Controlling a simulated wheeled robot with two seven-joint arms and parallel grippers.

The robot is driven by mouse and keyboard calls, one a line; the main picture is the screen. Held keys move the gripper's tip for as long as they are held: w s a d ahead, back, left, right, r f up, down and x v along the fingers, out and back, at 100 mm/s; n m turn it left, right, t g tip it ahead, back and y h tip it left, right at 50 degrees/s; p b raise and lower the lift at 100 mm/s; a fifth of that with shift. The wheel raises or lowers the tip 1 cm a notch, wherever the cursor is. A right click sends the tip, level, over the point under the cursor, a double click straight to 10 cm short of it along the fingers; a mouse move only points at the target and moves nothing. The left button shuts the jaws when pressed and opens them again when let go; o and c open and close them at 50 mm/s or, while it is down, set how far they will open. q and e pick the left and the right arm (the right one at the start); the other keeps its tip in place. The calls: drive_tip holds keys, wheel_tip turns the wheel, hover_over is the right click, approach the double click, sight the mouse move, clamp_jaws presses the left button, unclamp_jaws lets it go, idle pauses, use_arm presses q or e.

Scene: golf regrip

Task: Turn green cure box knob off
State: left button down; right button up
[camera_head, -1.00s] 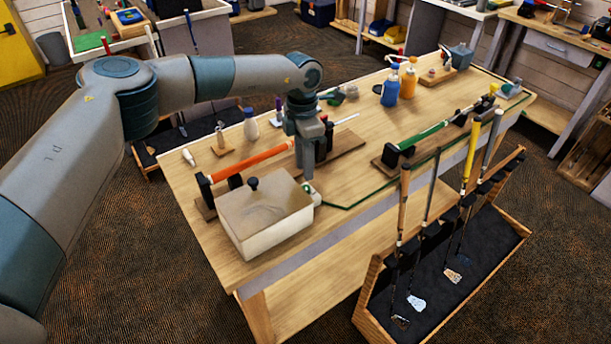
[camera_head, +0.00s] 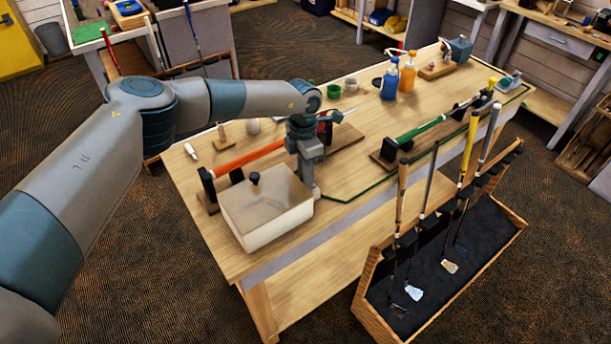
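A cream cure box (camera_head: 270,229) with a brown lid and a black lid handle (camera_head: 255,178) sits on the near left part of the workbench. My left gripper (camera_head: 312,188) points down at the box's right end, close beside or touching it; I cannot tell which. The small side knob there is hidden behind the gripper. The finger gap is too small to make out, so I cannot tell whether it is open or shut. My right gripper is out of view.
A club with an orange grip (camera_head: 245,158) lies in a stand behind the box. A green-gripped club (camera_head: 420,129) lies farther right. Bottles (camera_head: 390,82) stand at the back. A wooden club rack (camera_head: 430,260) stands in front. The bench right of the gripper is clear.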

use_arm(q)
drive_tip(key=n+b, duration=0.3)
drive_tip(key=shift+f+b, duration=0.15)
drive_tip(key=shift+b, duration=0.15)
drive_tip(key=shift+n+b, duration=0.9)
drive_tip(key=shift+n, duration=0.1)
drive_tip(key=shift+n+b, duration=0.3)
drive_tip(key=shift+n, duration=0.1)
drive_tip(key=shift+r, duration=0.2)
drive_tip(key=c, duration=1.8)
unclamp_jaws()
drive_tip(key=shift+c, duration=0.2)
